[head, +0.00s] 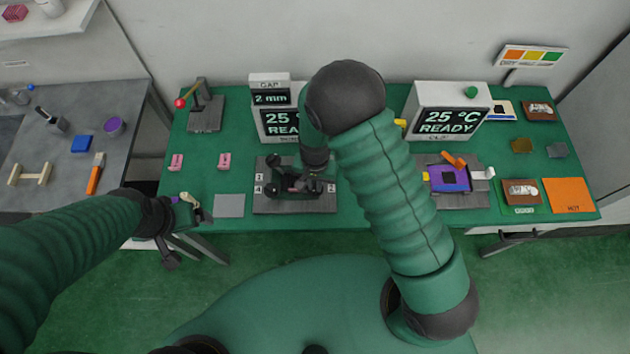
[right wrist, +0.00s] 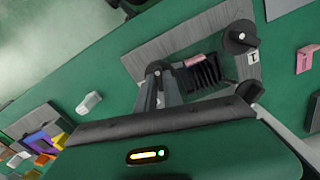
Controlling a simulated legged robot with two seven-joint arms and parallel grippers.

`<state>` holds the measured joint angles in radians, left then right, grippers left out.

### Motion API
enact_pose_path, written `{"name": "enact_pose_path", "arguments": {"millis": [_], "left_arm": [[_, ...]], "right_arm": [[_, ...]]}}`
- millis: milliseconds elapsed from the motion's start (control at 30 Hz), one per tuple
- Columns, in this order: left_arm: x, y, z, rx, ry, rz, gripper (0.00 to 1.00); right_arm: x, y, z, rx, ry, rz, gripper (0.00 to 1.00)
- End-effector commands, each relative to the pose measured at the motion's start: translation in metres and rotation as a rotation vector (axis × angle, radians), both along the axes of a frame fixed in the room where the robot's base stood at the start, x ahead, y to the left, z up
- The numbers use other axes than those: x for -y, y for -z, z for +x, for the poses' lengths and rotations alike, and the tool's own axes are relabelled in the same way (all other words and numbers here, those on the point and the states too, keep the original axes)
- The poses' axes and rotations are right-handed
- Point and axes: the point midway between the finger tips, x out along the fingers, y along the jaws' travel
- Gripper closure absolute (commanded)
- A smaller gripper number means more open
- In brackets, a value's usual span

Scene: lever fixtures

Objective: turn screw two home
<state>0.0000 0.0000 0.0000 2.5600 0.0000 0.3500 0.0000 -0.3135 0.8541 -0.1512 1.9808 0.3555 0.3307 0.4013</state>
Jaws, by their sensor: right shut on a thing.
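A grey plate (head: 293,205) with dark screw knobs and small white number labels lies on the green table. In the right wrist view the plate (right wrist: 150,45) carries a black finned block (right wrist: 204,72) with a pink pad (right wrist: 197,61) on it. A black screw knob (right wrist: 240,38) stands by a label reading 1, clear of my fingers. My right gripper (head: 316,183) is over the right side of the plate, its fingers (right wrist: 160,78) shut on a screw that they mostly hide, taken as screw two. My left gripper (head: 198,213) hangs by the table's front edge, its jaws unclear.
A grey pad (head: 229,206) and pink pieces (head: 176,161) lie left of the plate. A red-knobbed lever (head: 204,115) stands behind them. A READY display (head: 447,115) and a purple fixture (head: 449,178) are at right.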

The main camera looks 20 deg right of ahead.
Motion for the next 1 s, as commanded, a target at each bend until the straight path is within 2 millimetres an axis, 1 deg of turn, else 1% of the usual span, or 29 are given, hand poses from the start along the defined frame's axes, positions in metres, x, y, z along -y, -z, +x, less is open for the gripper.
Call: {"name": "enact_pose_path", "arguments": {"millis": [33, 300, 500, 733, 1000], "left_arm": [[0.0, -0.004, 0.0, 0.0, 0.0, 0.0, 0.12], [0.0, -0.012, 0.0, 0.0, 0.0, 0.0, 0.12], [0.0, -0.017, 0.0, 0.0, 0.0, 0.0, 0.12], [0.0, -0.021, 0.0, 0.0, 0.0, 0.0, 0.12], [0.0, -0.022, 0.0, 0.0, 0.0, 0.0, 0.12]], "right_arm": [[0.0, -0.003, 0.002, 0.005, 0.041, 0.001, 1.0], [0.0, -0.002, 0.001, 0.004, 0.281, 0.0, 1.0], [-0.001, -0.002, 0.001, 0.003, 0.417, 0.001, 1.0], [-0.001, -0.001, 0.002, 0.005, 0.515, 0.002, 1.0], [-0.001, -0.001, 0.002, 0.004, 0.556, 0.003, 1.0]]}}
